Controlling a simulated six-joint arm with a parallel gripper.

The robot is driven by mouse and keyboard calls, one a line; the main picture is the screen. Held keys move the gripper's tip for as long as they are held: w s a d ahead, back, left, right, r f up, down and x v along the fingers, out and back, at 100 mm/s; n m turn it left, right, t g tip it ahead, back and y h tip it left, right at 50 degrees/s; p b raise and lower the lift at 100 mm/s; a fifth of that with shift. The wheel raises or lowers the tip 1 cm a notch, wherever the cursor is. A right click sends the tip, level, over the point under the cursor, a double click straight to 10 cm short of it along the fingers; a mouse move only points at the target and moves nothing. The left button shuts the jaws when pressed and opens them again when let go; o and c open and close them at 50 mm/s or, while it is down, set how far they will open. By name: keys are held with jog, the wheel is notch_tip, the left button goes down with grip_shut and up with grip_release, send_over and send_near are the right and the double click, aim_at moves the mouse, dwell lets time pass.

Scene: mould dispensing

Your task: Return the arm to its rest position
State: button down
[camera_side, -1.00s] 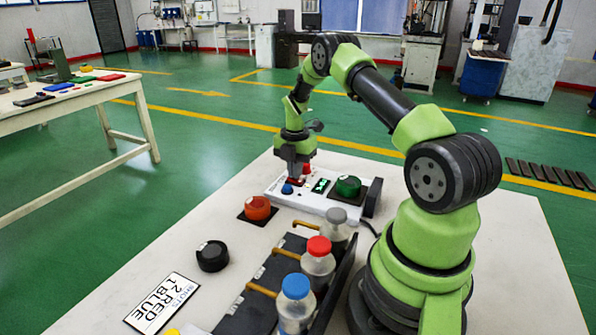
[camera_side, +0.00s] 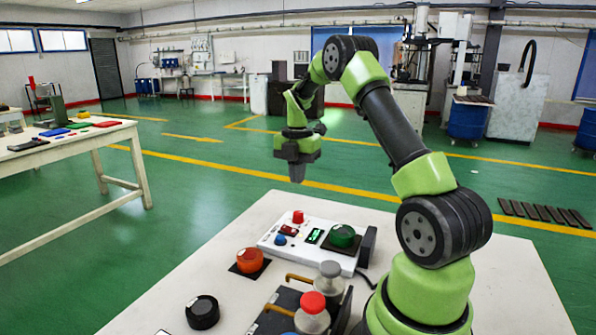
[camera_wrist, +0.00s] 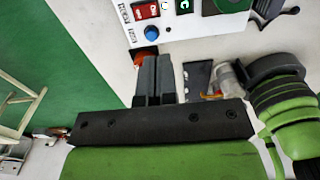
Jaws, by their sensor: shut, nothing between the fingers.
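My gripper (camera_side: 298,176) is shut and empty. In the side view it hangs in the air, pointing down, above and behind the white control panel (camera_side: 274,233). In the wrist view my gripper (camera_wrist: 154,60) has its fingers together, with the panel (camera_wrist: 200,22) beyond them at the top.
Another table (camera_side: 75,165) stands at the left. The air around my gripper is clear.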

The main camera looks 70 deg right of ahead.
jog(key=shift+s+r, duration=0.1)
jog(key=shift+r, duration=0.35)
